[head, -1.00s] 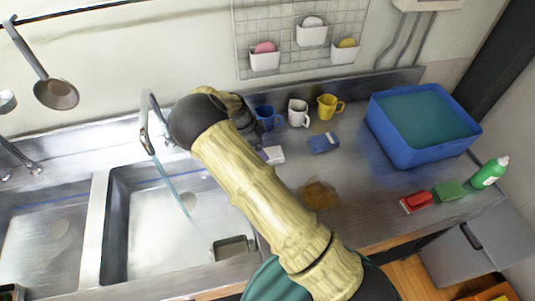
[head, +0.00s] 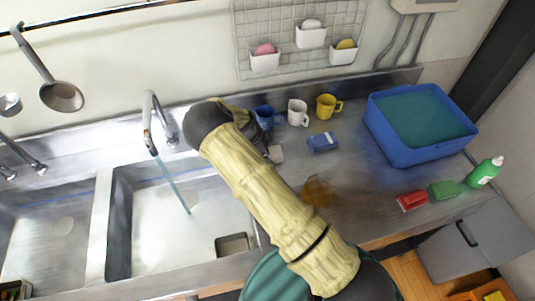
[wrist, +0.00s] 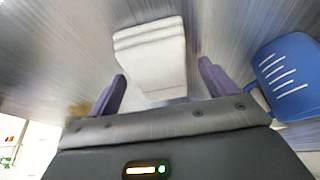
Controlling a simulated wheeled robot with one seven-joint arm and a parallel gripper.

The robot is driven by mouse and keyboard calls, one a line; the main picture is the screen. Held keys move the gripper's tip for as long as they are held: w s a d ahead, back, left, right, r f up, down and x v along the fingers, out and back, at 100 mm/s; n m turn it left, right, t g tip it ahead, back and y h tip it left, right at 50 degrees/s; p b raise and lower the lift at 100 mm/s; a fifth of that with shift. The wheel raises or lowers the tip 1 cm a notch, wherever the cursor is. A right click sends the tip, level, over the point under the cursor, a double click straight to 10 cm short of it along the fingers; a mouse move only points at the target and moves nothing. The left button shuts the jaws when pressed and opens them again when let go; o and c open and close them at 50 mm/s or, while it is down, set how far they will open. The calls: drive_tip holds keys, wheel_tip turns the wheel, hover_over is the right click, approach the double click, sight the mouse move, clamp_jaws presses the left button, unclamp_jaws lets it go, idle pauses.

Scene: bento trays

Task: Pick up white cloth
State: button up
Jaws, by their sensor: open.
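The white cloth (wrist: 150,58) lies folded on the steel counter. In the wrist view it is between and just ahead of the two purple fingertips of my gripper (wrist: 160,85). The jaws are open and hold nothing. In the head view a small part of the white cloth (head: 276,154) shows beside my arm, which hides the rest of it and my gripper's fingers.
Behind stand blue (head: 265,116), white (head: 298,112) and yellow (head: 328,106) mugs. A brown stain (head: 318,191) lies in front. The sink (head: 110,225) is left.

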drive_tip(key=shift+c, duration=0.3)
drive_tip(key=c, duration=1)
wheel_tip(320, 180, up, 10)
drive_tip(key=b, duration=0.3)
drive_tip(key=o, duration=0.3)
drive_tip(key=shift+c, duration=1.2)
